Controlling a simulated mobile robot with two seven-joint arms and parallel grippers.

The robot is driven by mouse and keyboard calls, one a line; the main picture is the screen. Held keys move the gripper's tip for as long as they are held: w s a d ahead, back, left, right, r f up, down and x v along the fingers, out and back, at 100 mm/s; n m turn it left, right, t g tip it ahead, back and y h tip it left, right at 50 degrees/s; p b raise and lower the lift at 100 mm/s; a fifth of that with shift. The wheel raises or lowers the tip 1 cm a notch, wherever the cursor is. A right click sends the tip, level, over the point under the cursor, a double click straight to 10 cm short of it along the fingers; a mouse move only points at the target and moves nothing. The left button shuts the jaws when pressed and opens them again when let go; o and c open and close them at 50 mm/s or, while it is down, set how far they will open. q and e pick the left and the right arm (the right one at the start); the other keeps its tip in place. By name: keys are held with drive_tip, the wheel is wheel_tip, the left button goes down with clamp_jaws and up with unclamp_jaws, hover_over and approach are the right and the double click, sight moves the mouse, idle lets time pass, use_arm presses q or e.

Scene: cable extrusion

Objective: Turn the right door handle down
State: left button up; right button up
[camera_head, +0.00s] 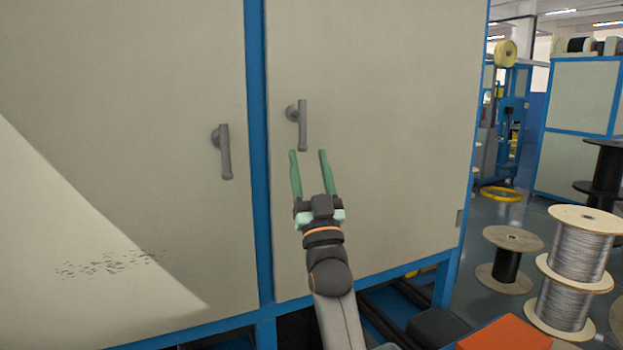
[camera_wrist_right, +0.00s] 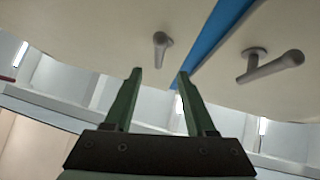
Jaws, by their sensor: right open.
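The right door handle (camera_head: 302,125) is a grey lever on a round mount, near the left edge of the right door (camera_head: 390,130). Its lever stands upright in the picture, most of it below the mount. My right gripper (camera_head: 308,152) is open and empty, its green fingertips just below the handle's lower end in the picture. In the right wrist view, the handle (camera_wrist_right: 162,42) shows beyond the gap between the open fingertips (camera_wrist_right: 160,72), apart from them. The left door handle (camera_head: 226,155) also shows at the right of the wrist view (camera_wrist_right: 272,66). My left gripper is out of view.
A blue frame post (camera_head: 257,150) runs between the right door and the left door (camera_head: 120,110). Wooden cable spools (camera_head: 575,270) stand on the floor at the right. An orange block (camera_head: 508,334) lies at the lower right. The door face around the handle is clear.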

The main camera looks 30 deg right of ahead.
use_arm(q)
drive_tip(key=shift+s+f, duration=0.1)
use_arm(e)
drive_tip(key=shift+v, duration=1.35)
